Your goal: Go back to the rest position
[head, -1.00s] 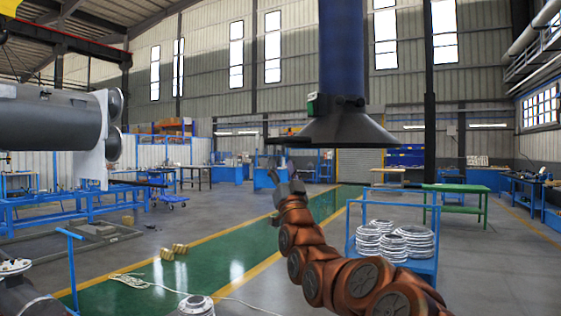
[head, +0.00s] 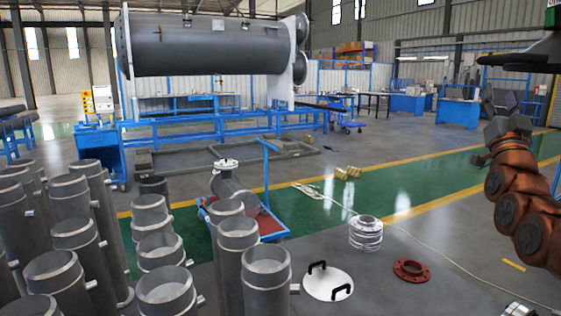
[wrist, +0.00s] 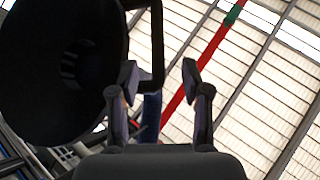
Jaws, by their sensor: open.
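The flanged shell (head: 205,47), a large grey horizontal cylinder with pale end plates, is at the upper left of the head view, far from my gripper.
A dark conical hood (wrist: 60,65) with a bracket is close beside my gripper, and its edge (head: 522,58) shows top right. Several grey pipe pieces (head: 267,284) stand at the lower left. A white lid (head: 328,283), a red flange (head: 411,270) and stacked rings (head: 366,236) lie on the floor.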

